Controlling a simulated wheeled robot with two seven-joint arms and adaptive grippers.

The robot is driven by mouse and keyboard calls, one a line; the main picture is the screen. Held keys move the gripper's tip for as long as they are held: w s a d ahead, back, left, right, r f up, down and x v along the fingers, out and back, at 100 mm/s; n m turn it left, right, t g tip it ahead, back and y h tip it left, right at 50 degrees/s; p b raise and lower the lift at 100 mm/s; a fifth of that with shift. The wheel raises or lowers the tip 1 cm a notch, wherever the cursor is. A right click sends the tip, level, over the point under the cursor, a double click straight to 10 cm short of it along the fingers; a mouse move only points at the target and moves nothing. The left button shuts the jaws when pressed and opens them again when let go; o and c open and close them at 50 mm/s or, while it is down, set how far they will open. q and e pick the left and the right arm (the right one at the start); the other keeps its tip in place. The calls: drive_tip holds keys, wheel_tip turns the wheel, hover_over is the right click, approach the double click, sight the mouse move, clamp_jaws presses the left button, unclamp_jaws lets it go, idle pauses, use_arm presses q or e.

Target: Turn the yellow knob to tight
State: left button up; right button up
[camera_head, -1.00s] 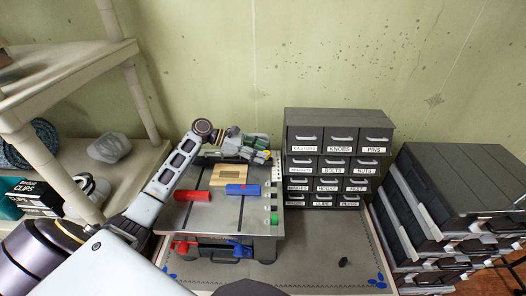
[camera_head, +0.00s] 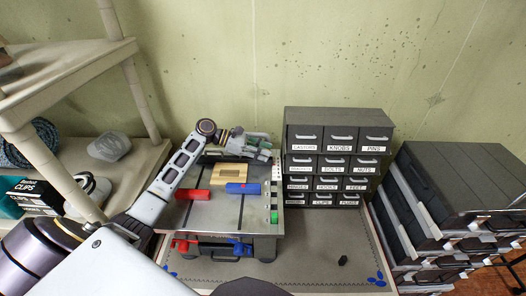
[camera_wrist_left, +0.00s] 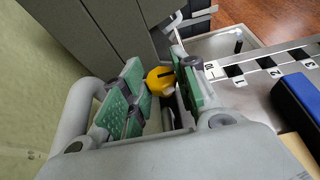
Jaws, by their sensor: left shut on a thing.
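The yellow knob (camera_wrist_left: 160,81) shows in the left wrist view between the green pads of my left gripper (camera_wrist_left: 163,88), with a dark mark on its face. My left gripper is shut on it. In the head view, my left gripper (camera_head: 258,143) is at the far right corner of the grey metal workbench (camera_head: 215,212), and the knob is hidden there. I cannot read any tight marking beside the knob. My right gripper is not in view.
A wooden block (camera_head: 228,173), a blue block (camera_head: 242,188) and a red block (camera_head: 194,195) are on the workbench. A green knob (camera_head: 274,216) is on its right side. A dark drawer cabinet (camera_head: 335,135) stands close to the right. Shelves (camera_head: 70,70) stand left.

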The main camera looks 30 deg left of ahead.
use_arm(q)
drive_tip(key=shift+m+g+h+p, duration=0.3)
drive_tip(key=shift+m+g, duration=0.5)
drive_tip(key=shift+g, duration=0.1)
drive_tip(key=o, duration=1)
drive_tip(key=shift+c, duration=0.2)
drive_tip(key=shift+a, duration=0.1)
drive_tip(key=shift+v, duration=3.65)
